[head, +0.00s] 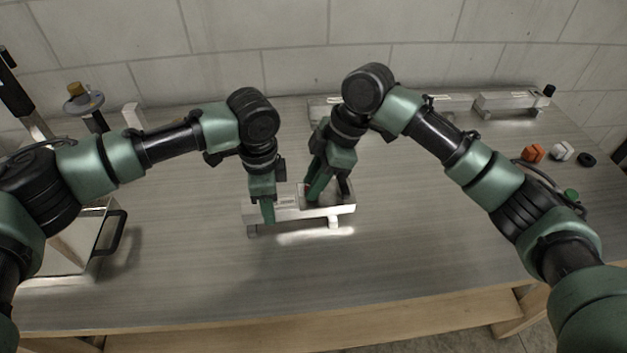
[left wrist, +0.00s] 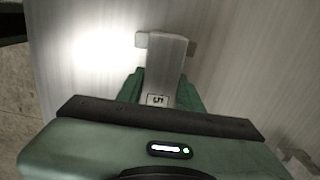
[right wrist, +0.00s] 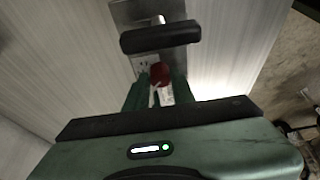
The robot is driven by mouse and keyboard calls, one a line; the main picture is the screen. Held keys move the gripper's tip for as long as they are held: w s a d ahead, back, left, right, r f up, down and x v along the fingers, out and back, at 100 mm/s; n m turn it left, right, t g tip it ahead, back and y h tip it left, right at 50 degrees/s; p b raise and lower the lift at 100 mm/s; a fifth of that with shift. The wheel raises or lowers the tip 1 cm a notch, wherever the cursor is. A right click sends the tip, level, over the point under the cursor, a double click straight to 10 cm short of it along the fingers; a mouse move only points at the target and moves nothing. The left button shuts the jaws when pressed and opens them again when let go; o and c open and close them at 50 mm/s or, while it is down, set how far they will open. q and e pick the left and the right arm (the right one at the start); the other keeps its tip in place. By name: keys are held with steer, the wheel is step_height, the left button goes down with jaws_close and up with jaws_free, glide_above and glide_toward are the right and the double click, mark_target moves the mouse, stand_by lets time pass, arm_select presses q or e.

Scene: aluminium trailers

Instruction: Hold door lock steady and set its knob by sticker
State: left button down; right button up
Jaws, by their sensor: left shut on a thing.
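The door lock (head: 290,208) is a long silver box lying on the table; its left end shows in the left wrist view (left wrist: 165,65). My left gripper (head: 267,212) is shut on this end, one finger on each side, beside a small printed label (left wrist: 157,99). In the right wrist view the lock has a dark handle (right wrist: 160,37), a red knob (right wrist: 160,74) and a pale sticker (right wrist: 143,65). My right gripper (right wrist: 157,92) is open over the lock, its fingertips either side of the knob. Whether they touch it is unclear.
Similar silver bars (head: 510,101) lie along the back by the block wall. Orange (head: 533,153) and white (head: 562,150) pieces and a black ring (head: 586,160) sit at right. A metal box with a black handle (head: 110,232) stands at left. The front table area is clear.

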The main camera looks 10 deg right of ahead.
steer(key=o, duration=0.3)
steer(key=shift+r, duration=0.1)
steer(key=v, duration=1.1)
steer(key=shift+d+r, duration=0.25)
steer(key=shift+r, duration=0.1)
arm_select(q)
steer(key=c, duration=0.8)
jaws_free()
steer(key=shift+c, duration=0.2)
